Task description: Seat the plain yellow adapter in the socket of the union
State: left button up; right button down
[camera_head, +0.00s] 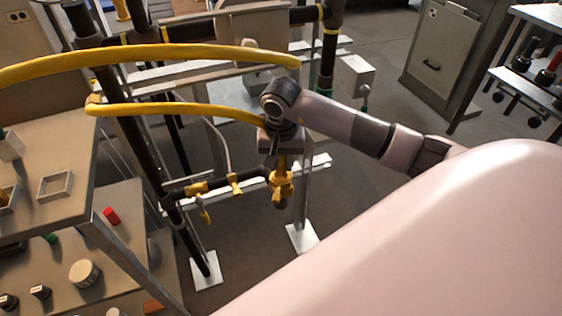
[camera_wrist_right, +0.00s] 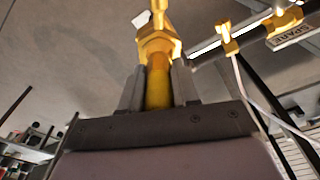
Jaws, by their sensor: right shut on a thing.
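My right gripper (camera_head: 282,155) points down at the end of my arm, above a cluster of yellow fittings (camera_head: 282,187) beside the pipe frame. In the right wrist view the gripper (camera_wrist_right: 158,88) is shut on the smooth round part of a yellow adapter (camera_wrist_right: 158,90). A wider yellow hexagonal part (camera_wrist_right: 158,46) with a narrower end stands just beyond the fingertips, in line with it. I cannot tell whether this is part of the adapter or the union, nor whether the adapter is seated. The socket opening is hidden. My left gripper is not in view.
A dark horizontal pipe with yellow valves (camera_head: 235,183) runs left of the gripper. Two yellow hoses (camera_head: 180,107) arch past my wrist. A label reading SPARE (camera_wrist_right: 296,33) hangs near the pipe. A bench with loose parts (camera_head: 75,195) stands at left.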

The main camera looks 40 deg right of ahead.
jog(key=shift+w+f, duration=0.1)
jog(key=shift+f, duration=0.25)
jog(key=shift+f+b, duration=0.55)
jog(key=shift+f, duration=0.05)
jog(key=c, duration=0.8)
grip_release()
jog(key=shift+f, duration=0.1)
jog(key=shift+r, duration=0.2)
